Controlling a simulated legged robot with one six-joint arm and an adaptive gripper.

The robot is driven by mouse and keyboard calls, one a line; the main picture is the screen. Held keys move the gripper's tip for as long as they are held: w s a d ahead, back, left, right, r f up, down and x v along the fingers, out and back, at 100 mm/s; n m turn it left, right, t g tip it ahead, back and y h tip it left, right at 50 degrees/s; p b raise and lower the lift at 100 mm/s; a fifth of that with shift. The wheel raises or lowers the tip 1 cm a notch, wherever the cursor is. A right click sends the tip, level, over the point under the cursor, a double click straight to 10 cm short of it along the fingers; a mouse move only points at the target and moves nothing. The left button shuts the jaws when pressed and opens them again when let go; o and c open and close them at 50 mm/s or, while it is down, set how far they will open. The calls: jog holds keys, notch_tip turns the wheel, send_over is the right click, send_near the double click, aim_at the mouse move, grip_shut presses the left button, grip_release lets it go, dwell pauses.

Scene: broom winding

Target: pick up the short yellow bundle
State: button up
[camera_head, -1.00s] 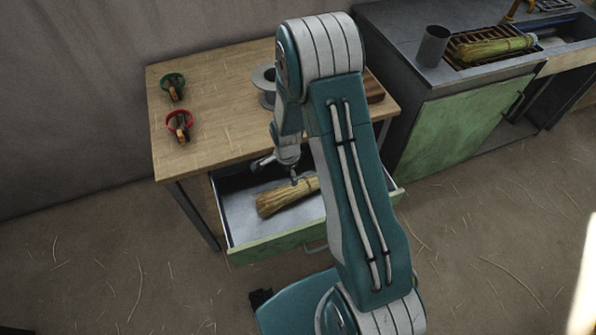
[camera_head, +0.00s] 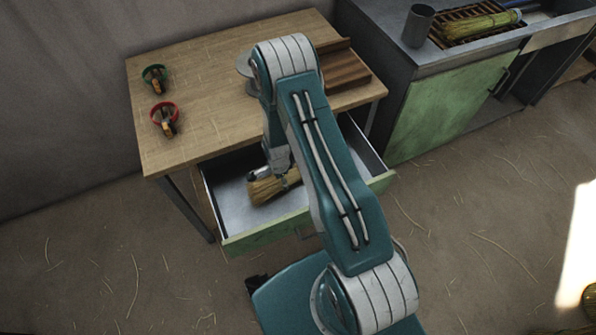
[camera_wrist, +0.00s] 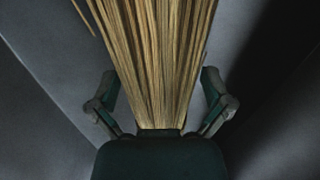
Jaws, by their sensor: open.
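The short yellow bundle (camera_head: 264,191) of straw lies in the open drawer (camera_head: 228,208) under the wooden table. My gripper (camera_head: 272,178) is down in the drawer at the bundle, partly hidden by my own arm. In the wrist view the bundle (camera_wrist: 158,65) runs between the two open fingers of my gripper (camera_wrist: 160,105), one finger on each side. A gap shows between each finger and the straw. The bundle's lower end is hidden behind the gripper's body.
The table top (camera_head: 200,85) holds a green ring tool (camera_head: 155,77), a red ring tool (camera_head: 165,118), a grey spool (camera_head: 246,66) and a brown wooden block (camera_head: 345,70). A grey counter at right holds a cup (camera_head: 417,26) and another straw bundle (camera_head: 480,26). Drawer walls surround my gripper.

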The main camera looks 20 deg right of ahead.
jog(key=shift+f, duration=0.25)
jog(key=c, duration=1)
